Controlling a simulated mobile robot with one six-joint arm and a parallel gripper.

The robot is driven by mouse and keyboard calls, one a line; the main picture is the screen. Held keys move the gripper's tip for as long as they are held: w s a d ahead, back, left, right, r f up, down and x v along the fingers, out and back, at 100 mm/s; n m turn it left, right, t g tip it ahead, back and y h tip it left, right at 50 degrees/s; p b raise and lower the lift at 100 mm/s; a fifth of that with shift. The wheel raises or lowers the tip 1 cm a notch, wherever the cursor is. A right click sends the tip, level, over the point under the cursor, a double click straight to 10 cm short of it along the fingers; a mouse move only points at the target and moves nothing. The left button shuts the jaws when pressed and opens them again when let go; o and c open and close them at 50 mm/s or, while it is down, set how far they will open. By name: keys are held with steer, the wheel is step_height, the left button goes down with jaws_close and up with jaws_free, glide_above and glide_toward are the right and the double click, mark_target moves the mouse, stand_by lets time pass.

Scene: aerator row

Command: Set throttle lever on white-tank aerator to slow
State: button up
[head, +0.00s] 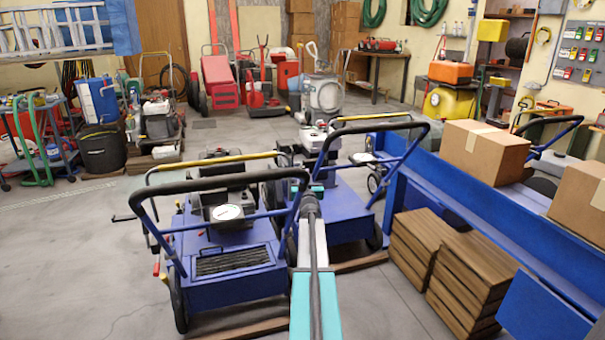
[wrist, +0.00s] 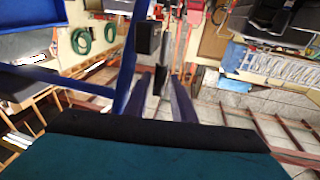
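Two blue aerators stand in a row in the head view. The near aerator (head: 235,285) has a dark engine with a round white part on it. The aerator behind it (head: 345,222) has an engine with a pale whitish top (head: 313,138), which may be the white tank. I cannot make out a throttle lever on either for certain. My arm reaches up between the two machines, and its end is hard to see beside the near black handlebar (head: 225,186). In the wrist view my gripper (wrist: 161,85) has its two dark fingers apart, with nothing clearly held between them.
Wooden crates (head: 465,280) and a blue bench with cardboard boxes (head: 484,150) stand at the right. A blue handlebar tube (wrist: 132,60) crosses close by the fingers in the wrist view. The floor at the left (head: 75,250) is clear.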

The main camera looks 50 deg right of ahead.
steer(key=shift+p+v, duration=0.35)
steer(key=shift+v, duration=2.15)
